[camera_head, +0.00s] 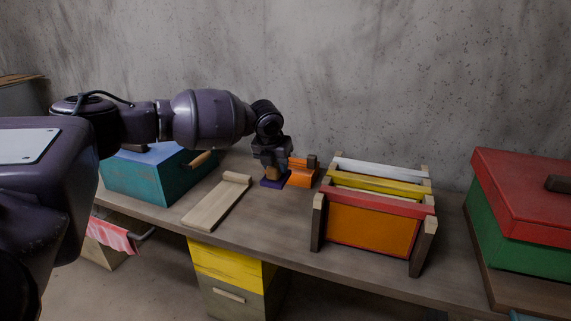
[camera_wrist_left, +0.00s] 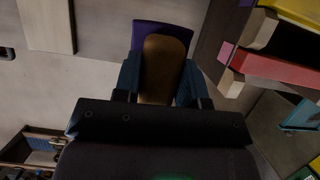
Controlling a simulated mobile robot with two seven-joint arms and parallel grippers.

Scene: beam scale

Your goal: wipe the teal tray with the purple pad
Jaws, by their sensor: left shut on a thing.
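The purple pad (camera_head: 272,183) has a brown block handle and is at or just above the wooden table; I cannot tell if it touches. My left gripper (camera_head: 272,166) is shut on the handle from above. In the left wrist view the brown handle (camera_wrist_left: 162,70) sits between the fingers, with the purple edge of the pad (camera_wrist_left: 160,27) beyond it. I cannot make out a teal tray for certain. A teal box (camera_head: 150,182) with a blue top stands at the left, and a small teal piece (camera_head: 524,316) shows at the bottom right. My right gripper is out of view.
An orange object (camera_head: 302,175) is right beside the pad. A pale wooden board (camera_head: 217,203) lies to the left. A wooden rack with colored panels (camera_head: 370,229) stands to the right, and a red-lidded green box (camera_head: 522,240) farther right. A concrete wall (camera_head: 400,70) closes the back.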

